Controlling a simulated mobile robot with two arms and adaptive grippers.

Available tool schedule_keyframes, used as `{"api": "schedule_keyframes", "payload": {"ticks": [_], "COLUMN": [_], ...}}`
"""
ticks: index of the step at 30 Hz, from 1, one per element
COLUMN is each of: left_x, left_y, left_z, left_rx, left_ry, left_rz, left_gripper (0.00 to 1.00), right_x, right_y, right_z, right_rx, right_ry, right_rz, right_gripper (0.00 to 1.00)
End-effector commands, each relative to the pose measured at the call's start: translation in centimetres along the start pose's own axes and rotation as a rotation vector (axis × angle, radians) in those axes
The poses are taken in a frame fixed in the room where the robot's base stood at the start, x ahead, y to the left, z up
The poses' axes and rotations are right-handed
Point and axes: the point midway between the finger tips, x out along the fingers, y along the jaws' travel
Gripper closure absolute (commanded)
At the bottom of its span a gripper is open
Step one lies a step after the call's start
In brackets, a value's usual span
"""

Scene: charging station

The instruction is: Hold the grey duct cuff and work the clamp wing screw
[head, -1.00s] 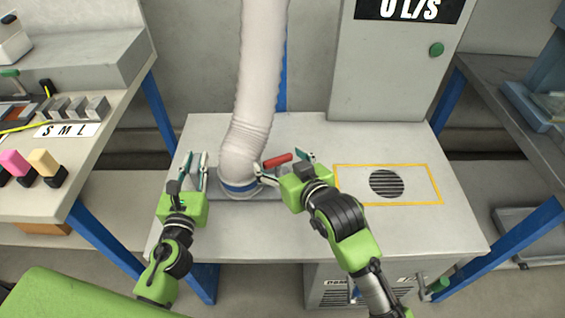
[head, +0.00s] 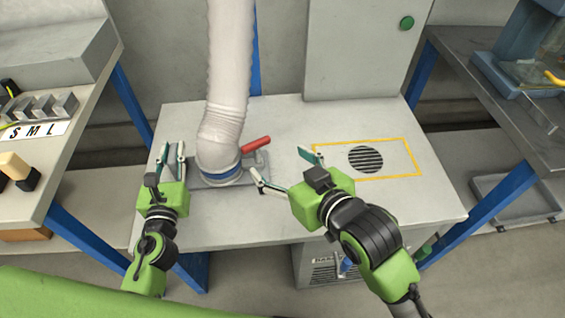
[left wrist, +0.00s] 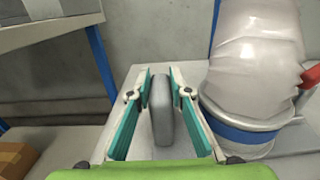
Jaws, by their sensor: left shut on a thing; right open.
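The pale ribbed duct (head: 229,75) comes down to a grey base plate (head: 200,184) on the bench, with a blue band (head: 219,176) around its lower end. My left gripper (head: 172,152) is just left of the duct. In the left wrist view its teal fingers are shut on an upright grey tab (left wrist: 162,110), seemingly part of the grey cuff. The duct end with its blue band (left wrist: 240,130) is right of the fingers. My right gripper (head: 280,162) is open and empty, right of the duct. I cannot make out the wing screw clearly.
A red lever (head: 256,143) stands behind the right gripper's left finger. A vent grille (head: 366,159) in a yellow outline is to the right. A grey cabinet (head: 355,50) stands behind. The bench front is clear. Side benches flank left and right.

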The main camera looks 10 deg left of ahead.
Motion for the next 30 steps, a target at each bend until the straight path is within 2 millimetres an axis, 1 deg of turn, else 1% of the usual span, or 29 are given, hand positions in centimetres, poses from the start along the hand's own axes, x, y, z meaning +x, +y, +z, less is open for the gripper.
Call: {"api": "schedule_keyframes", "payload": {"ticks": [5,6,8,17,20,23,27,30], "left_x": [0.0,0.0,0.0,0.0,-0.3,-1.3,-3.5,-4.3], "left_y": [0.0,0.0,0.0,0.0,0.0,0.0,0.1,0.0], "left_z": [0.0,0.0,0.0,0.0,0.0,-0.1,-0.1,0.0], "left_rx": [0.000,0.000,0.000,0.000,-0.001,-0.002,-0.001,-0.003], "left_ry": [-0.001,-0.001,-0.001,0.000,0.000,0.001,0.003,-0.003], "left_rz": [0.000,0.000,0.000,0.000,0.001,0.001,0.004,0.002], "left_gripper": [1.00,0.76,0.61,0.61,0.61,0.61,0.61,0.61], "right_x": [0.0,0.0,0.0,0.0,0.0,0.0,0.0,0.0], "right_y": [0.0,0.0,0.0,0.0,0.0,0.0,0.0,0.0], "right_z": [0.0,0.0,0.0,0.0,0.0,0.0,0.0,0.0], "right_rx": [0.000,0.000,0.000,0.000,0.000,0.000,0.000,0.000], "right_ry": [0.000,0.000,0.000,0.000,0.000,0.001,0.001,0.001], "right_rz": [0.000,0.000,0.000,0.000,0.000,0.000,0.000,0.000], "right_gripper": [0.28,0.28,0.28,0.28,0.28,0.28,0.28,0.28]}}
